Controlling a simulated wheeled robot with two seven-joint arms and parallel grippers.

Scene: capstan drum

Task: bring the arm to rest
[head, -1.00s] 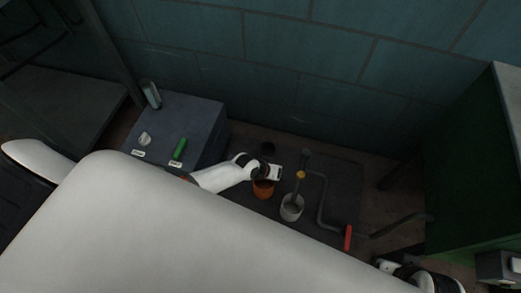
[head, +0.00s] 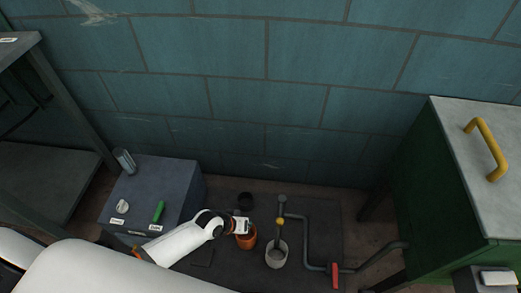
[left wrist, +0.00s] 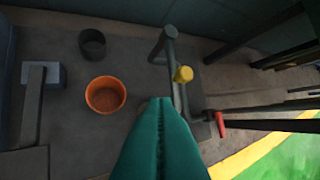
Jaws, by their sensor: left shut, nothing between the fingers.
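My left arm reaches in from the lower left in the head view. Its gripper (head: 240,226) is over or just behind the orange bucket (head: 246,241) and hides part of its rim; the height is hard to judge. In the left wrist view the teal fingers (left wrist: 161,101) are pressed together with nothing between them. There the orange bucket (left wrist: 105,95) stands left of the fingertips, apart from them and open at the top. My right gripper is not in view.
A grey bucket (head: 276,257) stands under a pipe with a yellow knob (head: 279,221); a red handle (head: 335,275) is right of it. A dark pot (head: 245,201) stands behind. A grey box (head: 165,185) is left, a green cabinet (head: 425,195) right.

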